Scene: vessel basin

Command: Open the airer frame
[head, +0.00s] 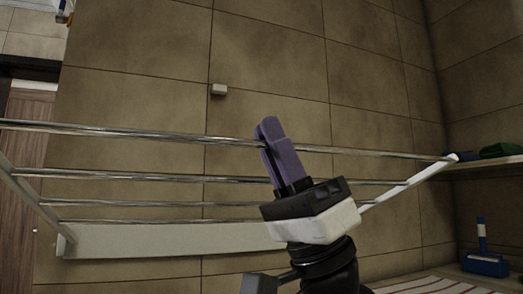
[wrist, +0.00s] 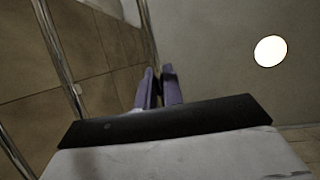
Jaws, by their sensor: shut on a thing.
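The airer frame has several chrome rails (head: 120,176) between two side arms, and a pale wall bar (head: 160,239). The right side arm (head: 405,186) slants up and to the right from near my gripper. The left side arm (head: 35,200) slants up to the left. My gripper (head: 272,136) has purple fingers and is shut on the outermost rail (head: 170,132), right of its middle. In the wrist view, my gripper (wrist: 161,82) points away, with a rail (wrist: 147,25) running to the fingertips. The exact contact is hidden by the fingers.
A tiled wall (head: 270,70) stands behind, with a small white block (head: 218,89) on it. A shelf (head: 490,163) at right holds dark green and blue items (head: 500,150). A blue object (head: 483,262) stands low at right. A striped cloth or mat (head: 440,287) lies below.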

